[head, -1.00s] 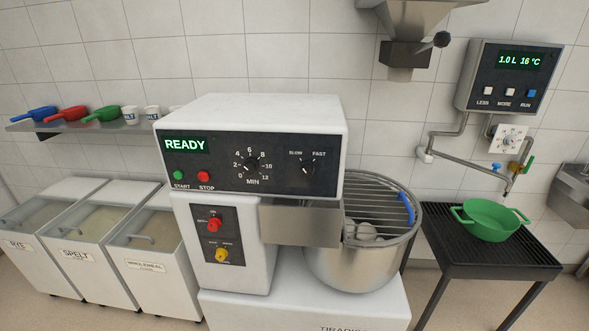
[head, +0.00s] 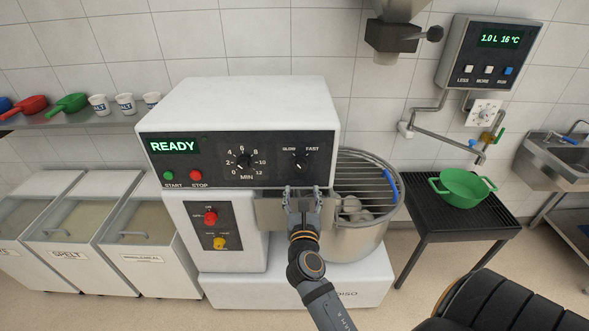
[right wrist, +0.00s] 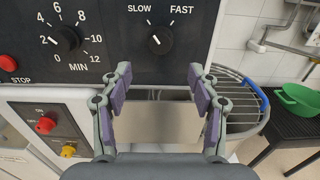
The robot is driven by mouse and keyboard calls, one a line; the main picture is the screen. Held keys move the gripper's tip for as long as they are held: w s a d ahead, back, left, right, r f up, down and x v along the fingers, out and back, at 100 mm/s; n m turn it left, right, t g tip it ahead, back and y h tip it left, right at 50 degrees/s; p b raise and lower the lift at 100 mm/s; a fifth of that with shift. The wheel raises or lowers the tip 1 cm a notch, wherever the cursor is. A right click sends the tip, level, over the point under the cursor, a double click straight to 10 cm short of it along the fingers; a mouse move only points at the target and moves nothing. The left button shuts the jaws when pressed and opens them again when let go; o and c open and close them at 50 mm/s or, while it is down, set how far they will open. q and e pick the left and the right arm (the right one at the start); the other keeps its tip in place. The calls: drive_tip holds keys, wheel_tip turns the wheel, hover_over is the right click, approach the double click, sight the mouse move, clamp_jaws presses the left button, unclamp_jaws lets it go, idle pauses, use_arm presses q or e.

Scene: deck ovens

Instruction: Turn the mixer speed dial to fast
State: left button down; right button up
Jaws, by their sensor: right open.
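The mixer (head: 250,105) is a white machine with a black control panel, and its display reads READY. The speed dial (head: 301,164) is a black knob with a white pointer, under the words SLOW and FAST. In the right wrist view the speed dial (right wrist: 160,40) has its pointer turned up and left, towards SLOW. My right gripper (head: 303,193) is open and empty, in front of the panel and just below the dial. In the right wrist view the open fingers (right wrist: 161,80) sit below the dial on either side, apart from it. My left gripper is out of view.
The timer dial (head: 244,162) and the red stop button (head: 196,176) are left of the speed dial. The wire-guarded bowl (head: 350,240) is at the right. A green colander-like bowl (head: 462,187) stands on a black rack. Flour bins (head: 60,240) stand at the left.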

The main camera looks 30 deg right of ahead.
sight(301, 169)
drive_tip(key=p+x, duration=0.2)
drive_tip(key=x, duration=0.8)
drive_tip(key=shift+w, duration=0.1)
drive_tip(key=c, duration=1.2)
drive_tip(key=shift+f, duration=0.1)
